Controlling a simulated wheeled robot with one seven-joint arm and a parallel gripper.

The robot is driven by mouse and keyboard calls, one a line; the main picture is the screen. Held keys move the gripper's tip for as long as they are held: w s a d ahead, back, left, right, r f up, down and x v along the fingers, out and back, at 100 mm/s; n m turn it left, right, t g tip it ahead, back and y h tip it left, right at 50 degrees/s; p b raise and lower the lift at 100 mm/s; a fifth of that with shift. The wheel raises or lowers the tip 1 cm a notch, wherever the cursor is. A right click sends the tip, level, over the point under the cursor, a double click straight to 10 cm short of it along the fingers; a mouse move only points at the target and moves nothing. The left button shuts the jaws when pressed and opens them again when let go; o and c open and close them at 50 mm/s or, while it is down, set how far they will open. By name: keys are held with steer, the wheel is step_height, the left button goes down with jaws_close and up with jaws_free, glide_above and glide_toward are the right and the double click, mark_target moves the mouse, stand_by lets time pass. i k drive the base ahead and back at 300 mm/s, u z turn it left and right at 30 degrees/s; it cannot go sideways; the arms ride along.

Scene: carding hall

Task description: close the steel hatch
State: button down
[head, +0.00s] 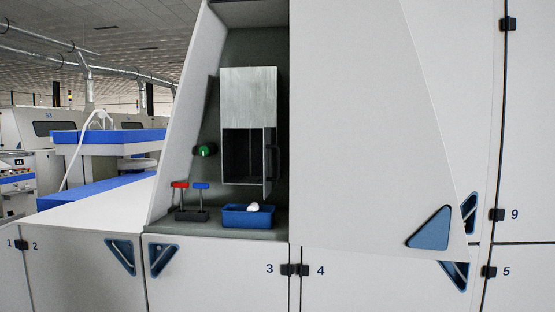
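A grey steel box (248,97) is mounted on the back wall of a recess in the white machine. Its lower half is an open, dark compartment (242,158). The steel hatch (267,186) stands open at the right side of this opening, swung outward and seen nearly edge-on. A dark handle (274,152) shows on its right side. My gripper is not in view.
Below the box, a blue tray (235,222) with a white object (253,207) sits on the recess floor. A red lever (180,186) and a blue lever (201,187) stand left of it. A green knob (205,151) is on the left. White panels flank the recess.

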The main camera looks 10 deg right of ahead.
mark_target(272, 151)
steer(key=z, duration=0.25)
steer(key=i, duration=1.25)
steer(key=z, duration=0.2)
